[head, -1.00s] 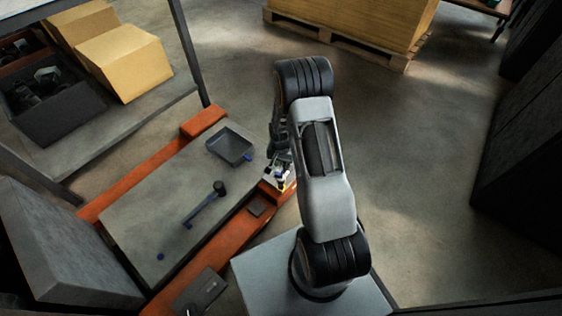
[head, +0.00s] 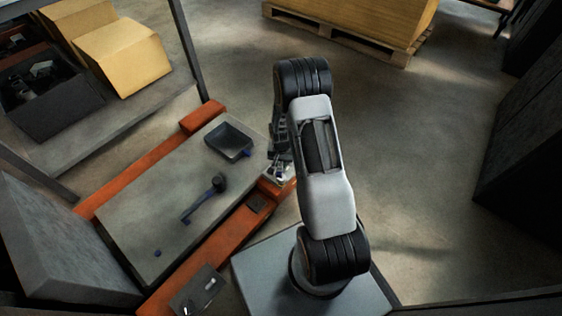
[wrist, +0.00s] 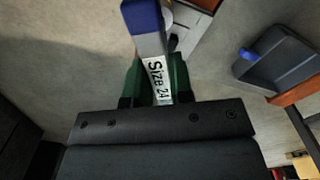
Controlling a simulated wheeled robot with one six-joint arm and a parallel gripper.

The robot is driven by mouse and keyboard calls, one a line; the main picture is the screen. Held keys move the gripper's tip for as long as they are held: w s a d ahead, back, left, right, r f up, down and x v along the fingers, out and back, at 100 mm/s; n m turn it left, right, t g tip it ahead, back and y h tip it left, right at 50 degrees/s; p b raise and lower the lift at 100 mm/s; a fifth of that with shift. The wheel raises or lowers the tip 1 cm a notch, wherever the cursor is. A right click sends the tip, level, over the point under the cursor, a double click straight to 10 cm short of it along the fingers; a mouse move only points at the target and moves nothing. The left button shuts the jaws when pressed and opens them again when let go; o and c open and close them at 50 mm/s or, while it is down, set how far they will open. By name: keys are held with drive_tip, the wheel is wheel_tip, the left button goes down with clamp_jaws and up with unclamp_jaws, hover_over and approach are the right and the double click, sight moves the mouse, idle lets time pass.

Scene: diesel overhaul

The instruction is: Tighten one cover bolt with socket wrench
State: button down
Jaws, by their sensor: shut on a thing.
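My gripper (wrist: 157,80) is shut in the wrist view, its green fingers on either side of a tool (wrist: 145,20) with a blue end and a white label reading "Size 24". This looks like the socket wrench; its far end is not clear. In the head view my gripper (head: 280,172) is mostly hidden behind my arm, by the orange frame's right corner. A dark-headed tool with a blue handle (head: 203,201) lies on the grey bench top.
A dark tray (head: 229,139) with a blue bit at its edge sits at the back of the bench top; it also shows in the wrist view (wrist: 280,62). An orange frame (head: 230,225) borders the bench. Cartons (head: 125,60) stand on a shelf at upper left. Floor on the right is open.

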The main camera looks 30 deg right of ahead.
drive_tip(key=shift+f+b, duration=0.6)
drive_tip(key=shift+f, duration=0.3)
drive_tip(key=shift+r, duration=0.1)
drive_tip(key=m, duration=2.3)
drive_tip(key=shift+p, duration=0.35)
